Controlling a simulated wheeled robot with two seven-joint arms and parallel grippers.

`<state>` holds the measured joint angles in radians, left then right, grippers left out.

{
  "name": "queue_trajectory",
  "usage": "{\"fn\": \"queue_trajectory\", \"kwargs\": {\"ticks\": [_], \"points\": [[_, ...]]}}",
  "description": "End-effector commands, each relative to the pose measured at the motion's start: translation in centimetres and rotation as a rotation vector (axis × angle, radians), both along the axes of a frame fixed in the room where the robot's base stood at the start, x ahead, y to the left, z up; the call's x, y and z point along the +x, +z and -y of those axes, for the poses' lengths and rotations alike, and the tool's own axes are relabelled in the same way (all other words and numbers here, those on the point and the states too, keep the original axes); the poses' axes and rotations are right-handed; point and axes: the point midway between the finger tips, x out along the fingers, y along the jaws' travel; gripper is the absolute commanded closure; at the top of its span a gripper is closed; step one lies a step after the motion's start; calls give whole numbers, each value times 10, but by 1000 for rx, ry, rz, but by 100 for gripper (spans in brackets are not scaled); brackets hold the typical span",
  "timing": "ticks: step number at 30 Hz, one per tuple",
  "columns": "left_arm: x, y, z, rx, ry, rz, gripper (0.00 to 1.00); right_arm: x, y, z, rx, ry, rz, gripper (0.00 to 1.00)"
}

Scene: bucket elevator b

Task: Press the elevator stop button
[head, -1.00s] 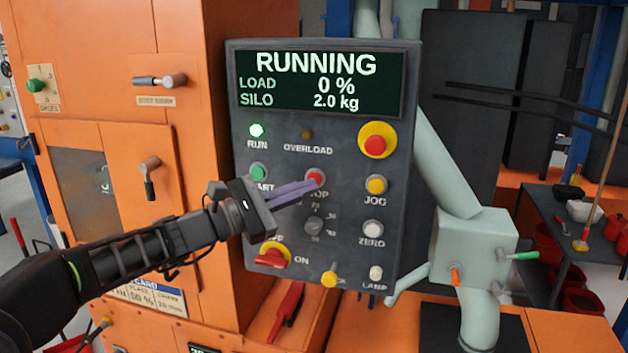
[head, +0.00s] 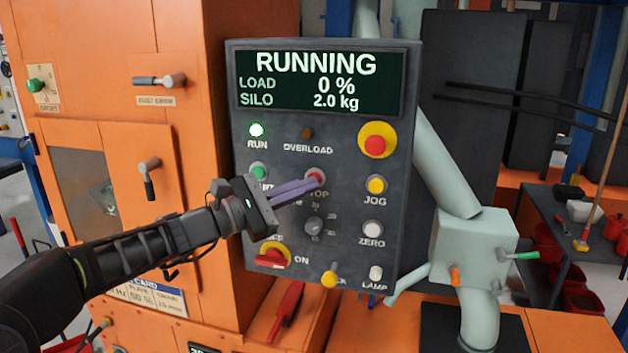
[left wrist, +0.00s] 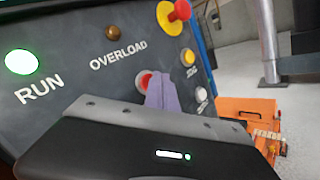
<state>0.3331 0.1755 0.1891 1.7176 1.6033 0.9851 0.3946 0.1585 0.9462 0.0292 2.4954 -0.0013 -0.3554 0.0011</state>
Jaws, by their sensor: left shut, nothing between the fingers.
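The red stop button (head: 315,173) sits in the middle of the dark grey control panel (head: 400,235). It also shows in the left wrist view (left wrist: 144,80), partly hidden by my fingers. My left gripper (head: 318,179) is shut and empty, its purple fingertips at the button's face in the head view. I cannot tell whether they touch it. In the left wrist view the fingers (left wrist: 160,92) overlap the button's right side. The panel's display (head: 320,82) reads RUNNING, load 0 %, silo 2.0 kg. The green RUN lamp (head: 256,130) is lit. My right gripper is not in view.
Near the stop button are the green start button (head: 258,172), a round dial (head: 314,226), the yellow jog button (head: 376,185) and a large red-on-yellow button (head: 376,146). The orange cabinet (head: 105,60) stands left of the panel. A pale green pipe (head: 448,170) runs at its right.

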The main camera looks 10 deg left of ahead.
Motion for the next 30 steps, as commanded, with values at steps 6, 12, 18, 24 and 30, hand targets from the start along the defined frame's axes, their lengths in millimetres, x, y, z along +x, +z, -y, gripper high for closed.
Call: {"fn": "queue_trajectory", "kwargs": {"ticks": [6,12,18,24,30], "points": [[0,0,0,0,0,0,100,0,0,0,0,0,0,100],[1,0,0,0,0,0,100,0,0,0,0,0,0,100],[3,0,0,0,0,0,100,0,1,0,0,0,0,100],[6,0,0,-1,0,-1,100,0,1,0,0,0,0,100],[8,0,0,0,0,-1,100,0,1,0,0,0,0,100]]}}
